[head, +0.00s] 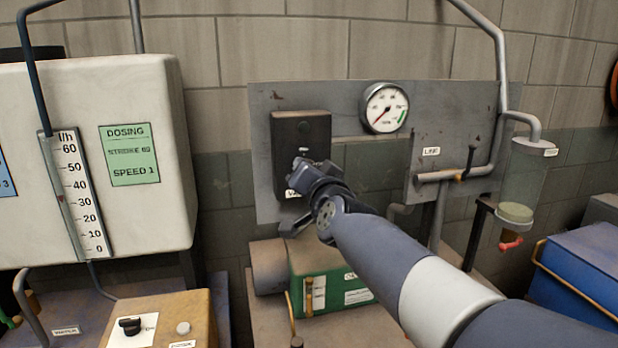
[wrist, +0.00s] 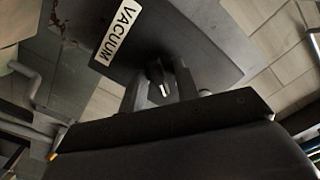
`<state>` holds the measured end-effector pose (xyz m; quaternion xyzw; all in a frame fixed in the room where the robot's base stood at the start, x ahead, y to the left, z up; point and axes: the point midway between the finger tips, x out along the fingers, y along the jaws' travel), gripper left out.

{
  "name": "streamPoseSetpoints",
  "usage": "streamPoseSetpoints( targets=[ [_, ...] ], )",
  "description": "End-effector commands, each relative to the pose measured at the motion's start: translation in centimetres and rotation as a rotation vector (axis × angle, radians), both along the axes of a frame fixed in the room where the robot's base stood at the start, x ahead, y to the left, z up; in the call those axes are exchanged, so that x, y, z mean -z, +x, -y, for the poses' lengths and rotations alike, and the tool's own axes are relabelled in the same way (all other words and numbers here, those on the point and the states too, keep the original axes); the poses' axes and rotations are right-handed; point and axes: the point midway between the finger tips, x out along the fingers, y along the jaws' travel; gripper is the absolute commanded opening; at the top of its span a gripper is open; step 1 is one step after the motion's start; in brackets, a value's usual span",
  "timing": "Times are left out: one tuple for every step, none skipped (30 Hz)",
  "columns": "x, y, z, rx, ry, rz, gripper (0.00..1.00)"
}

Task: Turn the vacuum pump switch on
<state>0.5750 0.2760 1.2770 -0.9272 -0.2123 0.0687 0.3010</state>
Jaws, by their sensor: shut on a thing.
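The vacuum switch box (head: 314,127) is a dark box on the grey wall panel. A white label sits at its lower edge, partly hidden by my gripper (head: 302,166) in the head view. In the wrist view the label (wrist: 118,33) reads VACUUM. There my gripper (wrist: 161,82) has its two fingers shut around a small switch lever (wrist: 164,88) with a pale tip. The fingers hide most of the lever, so I cannot tell its setting.
A round gauge (head: 386,107) right of the box has its needle pointing lower left, away from the green band. A grey pipe with a small valve (head: 458,174) runs farther right. A green unit (head: 321,279) stands below my arm, and a white tank (head: 140,90) stands left.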

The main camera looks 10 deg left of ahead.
Motion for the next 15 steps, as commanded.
streamPoseSetpoints(
  targets=[
    [0.24, 0.0, 0.01, -0.001, 0.037, -0.019, 0.07],
    [0.24, 0.0, 0.01, -0.001, 0.064, -0.032, 0.07],
    [0.23, 0.01, 0.01, -0.001, 0.099, -0.049, 0.07],
    [0.23, 0.01, 0.02, -0.001, 0.124, -0.061, 0.07],
    [0.23, 0.01, 0.02, -0.001, 0.15, -0.074, 0.07],
    [0.22, 0.01, 0.02, -0.001, 0.184, -0.09, 0.07],
    [0.22, 0.01, 0.02, -0.001, 0.209, -0.102, 0.07],
    [0.22, 0.01, 0.02, -0.001, 0.236, -0.115, 0.07],
    [0.22, 0.02, 0.04, -0.001, 0.269, -0.131, 0.07],
    [0.22, 0.02, 0.04, 0.0, 0.296, -0.144, 0.07],
    [0.22, 0.01, 0.05, -0.001, 0.32, -0.156, 0.07],
    [0.24, 0.01, 0.05, 0.0, 0.355, -0.173, 0.07],
    [0.24, 0.02, 0.06, 0.0, 0.381, -0.186, 0.07],
    [0.24, 0.02, 0.06, 0.0, 0.405, -0.197, 0.07],
    [0.25, 0.02, 0.07, 0.0, 0.44, -0.214, 0.07]
  ],
)
